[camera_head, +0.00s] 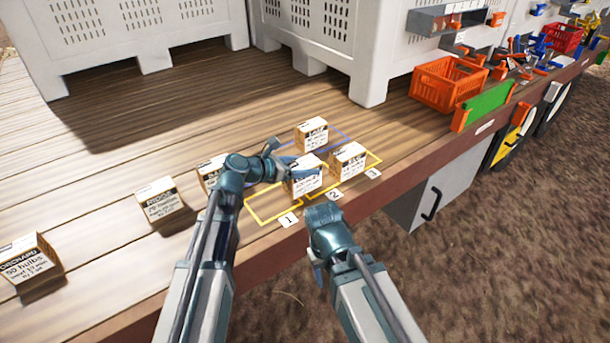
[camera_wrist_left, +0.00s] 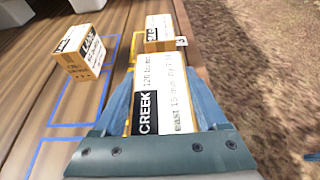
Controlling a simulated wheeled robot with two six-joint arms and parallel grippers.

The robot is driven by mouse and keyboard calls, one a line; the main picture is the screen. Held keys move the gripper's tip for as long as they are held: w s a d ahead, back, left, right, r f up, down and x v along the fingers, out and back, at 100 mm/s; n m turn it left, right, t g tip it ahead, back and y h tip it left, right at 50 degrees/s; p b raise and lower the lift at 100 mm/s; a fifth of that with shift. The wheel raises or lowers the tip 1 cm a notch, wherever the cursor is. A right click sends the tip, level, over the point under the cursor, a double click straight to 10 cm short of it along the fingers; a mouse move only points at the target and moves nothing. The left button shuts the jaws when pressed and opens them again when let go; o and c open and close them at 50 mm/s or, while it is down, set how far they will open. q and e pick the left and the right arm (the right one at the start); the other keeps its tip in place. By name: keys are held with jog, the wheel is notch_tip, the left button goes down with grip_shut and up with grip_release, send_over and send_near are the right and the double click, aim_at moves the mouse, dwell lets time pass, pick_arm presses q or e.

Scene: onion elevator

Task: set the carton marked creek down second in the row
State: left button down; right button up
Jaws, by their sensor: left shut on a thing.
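My left gripper (camera_head: 288,167) is shut on the creek carton (camera_head: 306,180), a small tan box with a white label. The left wrist view shows the word CREEK on this carton (camera_wrist_left: 165,105) between the two blue fingers. The carton is at the second yellow outline, beside the number 2 tag (camera_head: 334,194). I cannot tell whether its base touches the deck. Another carton (camera_head: 349,160) stands in the third outline, close beyond it; it also shows in the left wrist view (camera_wrist_left: 159,28). The first yellow outline (camera_head: 268,221) is empty.
A carton (camera_head: 312,135) stands at the blue outlines behind the row. To the left stand a partly hidden carton (camera_head: 209,172), a ridge carton (camera_head: 158,205) and an orchard carton (camera_head: 29,262). White bins (camera_head: 310,35) stand behind; an orange crate (camera_head: 447,83) is at the right.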

pick_arm(q)
notch_tip(320, 180, down, 2)
jog(key=shift+s+f+b, duration=0.1)
jog(key=shift+f+b, duration=0.15)
jog(key=shift+b, duration=0.35)
jog(key=shift+s+a+f+b, duration=0.1)
jog(key=shift+a+f+b, duration=0.15)
jog(key=shift+f+b, duration=0.15)
jog(key=shift+r, duration=0.15)
pick_arm(e)
jog(key=f, duration=0.3)
jog(key=shift+a, duration=0.4)
pick_arm(q)
jog(key=shift+d, duration=0.15)
grip_release()
pick_arm(e)
jog(key=shift+f, duration=0.1)
